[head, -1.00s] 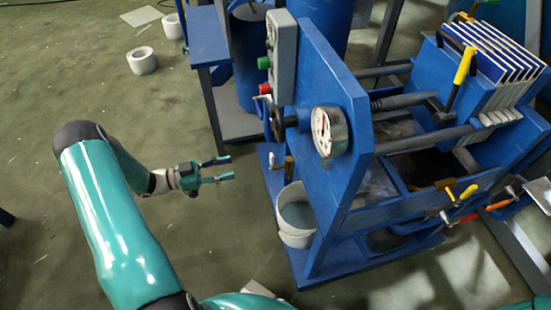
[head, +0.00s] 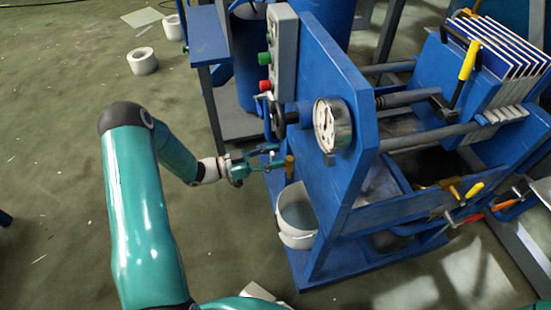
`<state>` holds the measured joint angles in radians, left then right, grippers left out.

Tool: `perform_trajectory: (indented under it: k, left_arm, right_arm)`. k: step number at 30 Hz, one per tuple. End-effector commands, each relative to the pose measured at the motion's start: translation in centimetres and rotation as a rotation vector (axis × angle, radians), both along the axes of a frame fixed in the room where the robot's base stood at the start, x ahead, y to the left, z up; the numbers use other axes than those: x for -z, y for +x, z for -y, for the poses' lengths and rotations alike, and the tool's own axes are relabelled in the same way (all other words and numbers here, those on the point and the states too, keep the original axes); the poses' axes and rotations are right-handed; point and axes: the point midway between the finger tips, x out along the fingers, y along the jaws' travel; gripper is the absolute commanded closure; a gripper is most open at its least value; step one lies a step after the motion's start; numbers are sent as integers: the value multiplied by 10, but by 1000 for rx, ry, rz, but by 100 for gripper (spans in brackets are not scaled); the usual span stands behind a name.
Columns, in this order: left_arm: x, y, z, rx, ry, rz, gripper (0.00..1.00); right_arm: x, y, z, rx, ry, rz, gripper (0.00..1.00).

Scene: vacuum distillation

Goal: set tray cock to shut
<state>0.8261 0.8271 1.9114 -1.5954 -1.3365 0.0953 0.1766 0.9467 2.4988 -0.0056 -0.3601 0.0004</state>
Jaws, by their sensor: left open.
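My left gripper (head: 274,159) is open and empty, its fingers pointing right at a small upright brass-coloured handle (head: 289,166) on the near left side of the blue press frame. The fingertips are very close to this handle; I cannot tell whether they touch it. The handle sits above a white bucket (head: 296,216). Other cock handles, yellow (head: 474,190) and orange-red (head: 473,219), show on the press's long side at right. No label shows which one is the tray cock. My right gripper is not in view.
The blue end plate (head: 340,85) carries a round gauge (head: 332,124). A grey box with green and red buttons (head: 283,50) is mounted above the gripper. A blue stand (head: 208,40) is behind.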

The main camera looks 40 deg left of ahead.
Motion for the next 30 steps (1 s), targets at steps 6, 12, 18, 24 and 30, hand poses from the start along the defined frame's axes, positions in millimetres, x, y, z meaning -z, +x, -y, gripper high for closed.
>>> perform_trajectory:
  k: [6, 12, 18, 24, 30]
  left_arm:
    - [0, 0, 0, 0, 0, 0, 68]
    - [0, 0, 0, 0, -1, 1, 100]
    - [0, 0, 0, 0, -1, 0, 100]
    - [0, 0, 6, 6, 0, 2, 100]
    - [1, -1, 7, 12, 26, 25, 100]
  right_arm:
    - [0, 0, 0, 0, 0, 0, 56]
    - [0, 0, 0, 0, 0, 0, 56]
    - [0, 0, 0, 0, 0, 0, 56]
    - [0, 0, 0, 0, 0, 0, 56]
    - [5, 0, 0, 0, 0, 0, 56]
